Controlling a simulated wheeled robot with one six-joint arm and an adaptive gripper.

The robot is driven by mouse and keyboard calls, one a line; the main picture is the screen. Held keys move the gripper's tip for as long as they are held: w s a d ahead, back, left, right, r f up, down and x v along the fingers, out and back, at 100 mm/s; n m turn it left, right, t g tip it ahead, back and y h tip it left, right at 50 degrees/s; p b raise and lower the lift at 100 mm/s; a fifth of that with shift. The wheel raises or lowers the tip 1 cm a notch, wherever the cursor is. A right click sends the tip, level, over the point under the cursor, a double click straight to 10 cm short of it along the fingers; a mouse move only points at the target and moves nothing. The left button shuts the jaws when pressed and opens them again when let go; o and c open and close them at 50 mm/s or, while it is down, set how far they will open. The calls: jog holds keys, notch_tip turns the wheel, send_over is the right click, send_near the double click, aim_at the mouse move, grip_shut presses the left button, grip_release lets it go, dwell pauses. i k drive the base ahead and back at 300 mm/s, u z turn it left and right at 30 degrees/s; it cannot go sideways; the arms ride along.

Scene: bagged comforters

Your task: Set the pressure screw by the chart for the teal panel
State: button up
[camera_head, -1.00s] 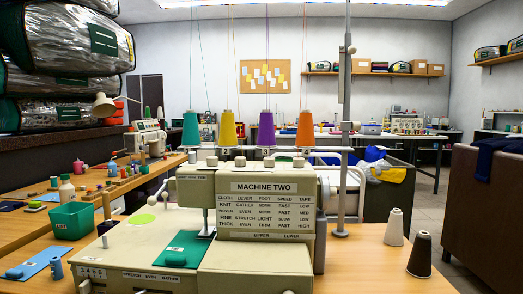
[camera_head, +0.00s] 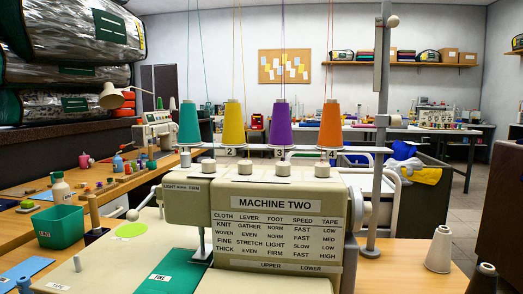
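The sewing machine labelled MACHINE TWO (camera_head: 180,212) stands in the middle. Its chart (camera_head: 272,238) has FOOT entries: KNIT NORM, WOVEN NORM, FINE LIGHT, THICK FIRM. The teal panel (camera_head: 178,264) lies flat on the machine bed at lower left; its small white tag (camera_head: 160,278) appears to read FINE. A LIGHT–NORM–FIRM scale (camera_head: 185,187) is on the upper left of the machine head. A cream knob (camera_head: 208,166) sits on top near that scale; I cannot tell its setting or whether it is the pressure screw. My gripper is not in view.
Several coloured thread cones, including a teal one (camera_head: 189,126), stand above the machine. A grey upright pole (camera_head: 377,200) is at right. A green bin (camera_head: 62,227) is at left.

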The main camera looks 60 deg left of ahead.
aim_at(185, 157)
jog(key=z, duration=0.1)
jog(key=k, duration=1.1)
jog(key=u, duration=1.3)
